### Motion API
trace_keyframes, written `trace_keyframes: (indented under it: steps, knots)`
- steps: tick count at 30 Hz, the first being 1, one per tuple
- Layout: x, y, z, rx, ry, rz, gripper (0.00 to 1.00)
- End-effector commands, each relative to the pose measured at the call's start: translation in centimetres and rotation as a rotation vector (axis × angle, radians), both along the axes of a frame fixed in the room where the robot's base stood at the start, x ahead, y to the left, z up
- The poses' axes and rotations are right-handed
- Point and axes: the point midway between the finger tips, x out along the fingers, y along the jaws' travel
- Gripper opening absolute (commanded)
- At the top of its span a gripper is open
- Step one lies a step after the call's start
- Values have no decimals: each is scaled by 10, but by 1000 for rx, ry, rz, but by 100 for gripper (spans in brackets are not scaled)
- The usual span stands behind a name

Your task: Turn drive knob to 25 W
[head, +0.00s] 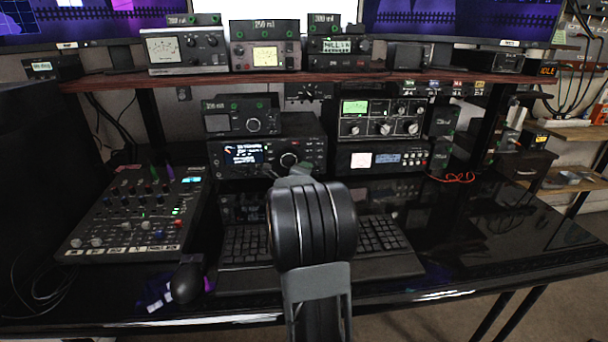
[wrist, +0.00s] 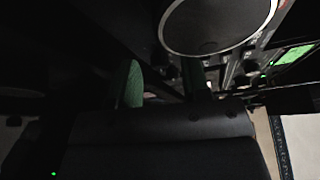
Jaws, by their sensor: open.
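My gripper (head: 294,174) is in front of the lower middle radio (head: 312,150), close to its large round knob (head: 289,160). In the wrist view a green-grey finger of my gripper (wrist: 163,82) shows clearly; the other is dark. The jaws are open, and I see nothing held. A large dark disc with a pale rim (wrist: 218,25) fills the top of the wrist view; I cannot tell what it belongs to. I cannot read which knob is the drive knob or its setting. My gripper and arm hide the radio's lower front edge.
A tuner with a green-lit meter (head: 381,118) and several knobs stands right of the gripper. A smaller unit (head: 240,119) sits on the left of the radio. A keyboard (head: 245,245), mixer (head: 138,215) and mouse (head: 187,282) lie in front.

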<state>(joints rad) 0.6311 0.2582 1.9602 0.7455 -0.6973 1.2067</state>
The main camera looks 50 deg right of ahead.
Motion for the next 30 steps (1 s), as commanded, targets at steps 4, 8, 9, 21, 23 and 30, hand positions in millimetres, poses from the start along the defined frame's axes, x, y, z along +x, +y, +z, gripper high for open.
trace_keyframes:
  steps: [4,8,9,21,23,30]
  knots:
    - [-5,13,3,0,0,3,43]
    - [-15,30,5,1,0,2,43]
    - [-18,36,6,0,-1,3,43]
    - [-35,65,7,0,0,0,43]
    - [-35,66,7,0,0,0,43]
    - [-35,65,7,-2,-3,-1,38]
